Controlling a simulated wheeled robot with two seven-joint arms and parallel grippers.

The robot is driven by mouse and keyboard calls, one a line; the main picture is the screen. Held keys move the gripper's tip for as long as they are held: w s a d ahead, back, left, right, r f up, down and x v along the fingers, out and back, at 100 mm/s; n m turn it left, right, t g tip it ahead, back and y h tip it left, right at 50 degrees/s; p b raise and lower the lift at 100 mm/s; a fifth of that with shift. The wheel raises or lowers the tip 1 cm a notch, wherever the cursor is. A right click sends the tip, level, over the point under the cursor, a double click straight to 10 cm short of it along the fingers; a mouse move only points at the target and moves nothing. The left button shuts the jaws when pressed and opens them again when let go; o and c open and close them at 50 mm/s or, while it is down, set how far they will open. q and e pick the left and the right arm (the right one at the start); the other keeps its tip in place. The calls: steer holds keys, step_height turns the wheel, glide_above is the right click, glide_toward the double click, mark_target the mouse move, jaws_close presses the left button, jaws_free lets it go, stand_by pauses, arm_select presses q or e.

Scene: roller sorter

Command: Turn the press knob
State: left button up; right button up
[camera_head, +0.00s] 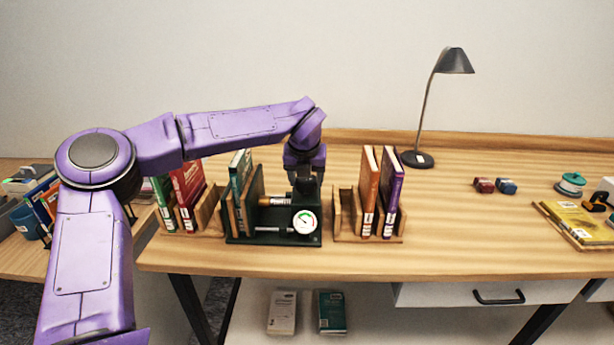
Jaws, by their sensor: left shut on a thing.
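The book press (272,239) is a dark green device on the table, with a round white dial gauge (305,222) on its front right. A dark green book (240,176) stands between the boards at its left. My left gripper (305,182) points down at the top of the press's right end, behind and above the gauge. It is shut on the press knob there; the knob is mostly hidden by the dark fingers, so its turn angle cannot be told. My right gripper is not in view.
A wooden rack with books (187,190) stands close left of the press, and another rack (345,213) with an orange and a purple book stands right. A desk lamp (418,159) stands behind.

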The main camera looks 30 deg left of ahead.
arm_select(q)
steer(key=shift+a+r+m+t+h+p, duration=0.1)
steer(key=shift+m+t+h+p, duration=0.4)
steer(key=shift+m, duration=1)
steer(key=shift+p, duration=0.35)
steer(key=o, duration=1)
steer(key=shift+o, duration=0.2)
steer(key=a+b+v, duration=0.1)
steer(key=v, duration=0.9)
steer(key=shift+d+r, duration=0.25)
steer(key=shift+d, duration=0.15)
